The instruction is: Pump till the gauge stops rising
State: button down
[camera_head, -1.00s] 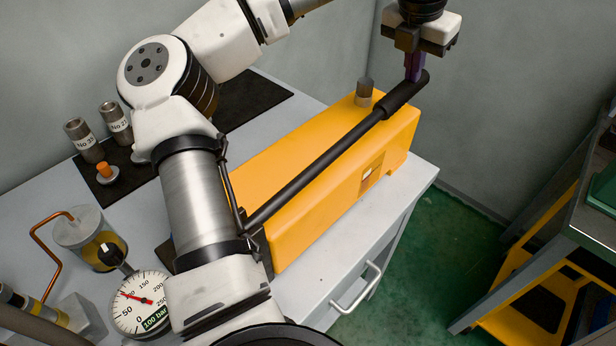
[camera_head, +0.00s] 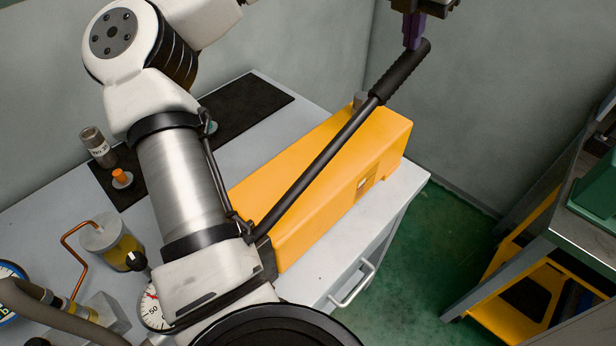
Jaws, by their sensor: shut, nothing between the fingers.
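The yellow hand pump (camera_head: 335,185) stands on the grey bench. Its long black lever (camera_head: 325,165) slants up to the right, with the ribbed grip (camera_head: 402,70) raised above the pump body. My gripper (camera_head: 412,45) is at the top of the picture, its purple fingers shut and empty. The fingertips are at the upper end of the grip; whether they touch it I cannot tell. The white gauge (camera_head: 148,311) is mostly hidden behind my arm. Only its left edge with the 50 mark and a bit of red needle shows, so the reading is unclear.
A clear cylinder with yellow fluid (camera_head: 126,248) and a copper pipe (camera_head: 70,245) stand at left. A black mat (camera_head: 245,105) holds a metal cylinder (camera_head: 97,147) and an orange-topped part (camera_head: 121,178). A second bench (camera_head: 580,235) stands at right.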

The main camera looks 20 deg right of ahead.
aim_at(410, 53)
jog(key=shift+f, duration=0.1)
dwell(0.5)
jog(key=shift+b+x, duration=1.8)
jog(key=shift+x, duration=1.2)
jog(key=shift+b+x, duration=1.45)
jog(key=shift+x, duration=1)
jog(key=shift+s, duration=0.1)
